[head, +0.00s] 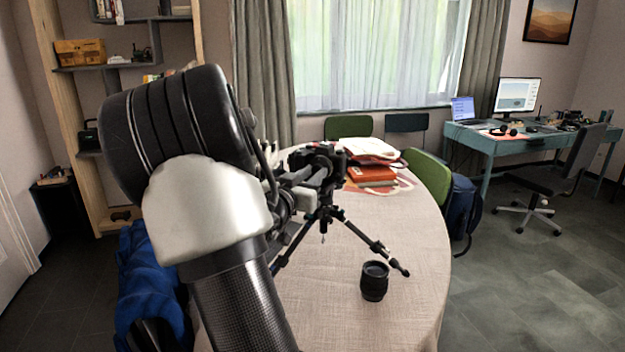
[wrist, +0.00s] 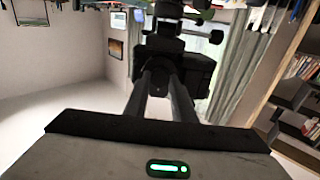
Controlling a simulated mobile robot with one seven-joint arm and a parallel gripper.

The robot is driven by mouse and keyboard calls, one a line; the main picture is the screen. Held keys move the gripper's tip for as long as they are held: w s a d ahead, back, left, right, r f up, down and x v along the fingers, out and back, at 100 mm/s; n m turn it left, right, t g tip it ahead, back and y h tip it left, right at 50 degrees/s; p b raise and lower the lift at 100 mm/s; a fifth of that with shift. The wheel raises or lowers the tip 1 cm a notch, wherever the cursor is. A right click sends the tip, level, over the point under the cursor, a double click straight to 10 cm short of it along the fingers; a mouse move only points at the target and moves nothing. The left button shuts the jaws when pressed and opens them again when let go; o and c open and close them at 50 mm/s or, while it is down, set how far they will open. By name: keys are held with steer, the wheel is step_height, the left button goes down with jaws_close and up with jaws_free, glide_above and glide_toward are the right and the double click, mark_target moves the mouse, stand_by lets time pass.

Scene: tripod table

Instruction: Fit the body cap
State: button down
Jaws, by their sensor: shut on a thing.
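A black camera (head: 322,158) sits on a black tripod (head: 325,212) on the round table, and the camera also shows as a dark block in the wrist view (wrist: 198,72). My gripper (head: 303,179) is at the camera's near left side. In the wrist view, my two fingers (wrist: 160,82) reach up close together to the camera. They are shut on a small dark thing at their tips, which I take for the body cap. It is mostly hidden, and I cannot tell whether it touches the camera's mount. A black lens (head: 374,281) stands upright on the table, apart from the camera.
The table (head: 415,270) has a beige cloth, with bare room around the lens. Books and an orange box (head: 370,174) lie behind the camera. A green chair (head: 428,175) and a blue backpack (head: 462,207) are at the right edge. One tripod leg reaches toward the lens.

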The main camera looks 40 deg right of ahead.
steer(key=shift+f+m+b, duration=0.1)
steer(key=shift+m+b, duration=0.2)
steer(key=shift+b, duration=0.1)
steer(key=c, duration=1.2)
jaws_free()
steer(key=shift+p+v, duration=0.3)
steer(key=shift+v, duration=0.55)
steer(key=shift+p+v, duration=0.65)
steer(key=shift+v, duration=2)
